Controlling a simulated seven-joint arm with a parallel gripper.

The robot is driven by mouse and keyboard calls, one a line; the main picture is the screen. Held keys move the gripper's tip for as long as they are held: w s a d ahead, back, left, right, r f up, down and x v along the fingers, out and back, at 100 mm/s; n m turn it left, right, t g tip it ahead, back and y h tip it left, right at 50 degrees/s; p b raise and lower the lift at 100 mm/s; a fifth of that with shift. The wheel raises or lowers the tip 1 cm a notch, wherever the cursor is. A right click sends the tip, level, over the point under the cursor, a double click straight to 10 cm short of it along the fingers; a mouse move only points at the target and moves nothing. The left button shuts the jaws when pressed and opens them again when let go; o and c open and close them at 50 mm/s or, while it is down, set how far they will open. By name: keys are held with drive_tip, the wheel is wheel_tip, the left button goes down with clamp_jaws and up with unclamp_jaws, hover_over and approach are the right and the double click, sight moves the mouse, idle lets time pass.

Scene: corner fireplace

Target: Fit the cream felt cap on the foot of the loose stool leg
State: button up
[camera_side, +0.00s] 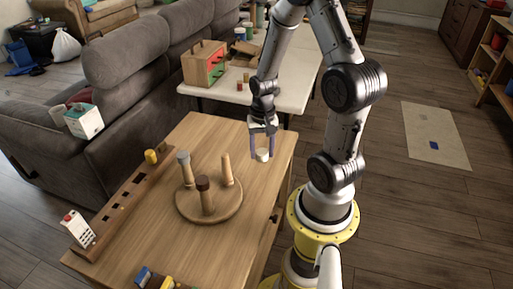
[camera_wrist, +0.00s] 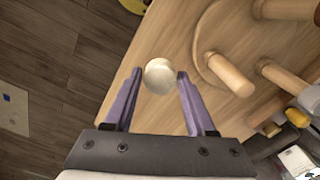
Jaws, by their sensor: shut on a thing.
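My gripper (camera_side: 263,150) is shut on the cream felt cap (camera_side: 262,156), a short pale round piece held between the purple fingertips. In the wrist view the cap (camera_wrist: 160,76) sits between the fingertips (camera_wrist: 160,74), above the wooden table's edge. An upturned round stool seat (camera_side: 187,213) lies on the table with three legs standing up from it. The bare, uncapped leg (camera_side: 226,170) is at the right, nearest my gripper; it also shows in the wrist view (camera_wrist: 229,74). The left leg (camera_side: 184,166) has a grey top. The front leg (camera_side: 205,197) has a dark brown top. The cap is apart from all legs.
A slotted wooden rack (camera_side: 122,205) runs along the table's left, with a yellow cylinder (camera_side: 151,157) and a white device (camera_side: 78,229). Small blue and yellow items (camera_side: 150,280) lie at the front. A white table (camera_side: 290,95) with a wooden box (camera_side: 204,64) stands behind.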

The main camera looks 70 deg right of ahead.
drive_tip(key=shift+s+a+r+n, duration=0.2)
drive_tip(key=shift+s+r+n, duration=0.05)
drive_tip(key=shift+n, duration=0.05)
drive_tip(key=w+r+n, duration=0.3)
drive_tip(key=w+r, duration=0.2)
wheel_tip(320, 180, up, 5)
drive_tip(key=n, duration=0.3)
hover_over(225, 153)
drive_tip(key=shift+w+a+f, duration=0.1)
drive_tip(key=shift+f, duration=0.1)
drive_tip(key=shift+f, duration=3.2)
drive_tip(key=shift+f, duration=1.45)
drive_tip(key=o, duration=1.3)
drive_tip(key=shift+c, duration=0.2)
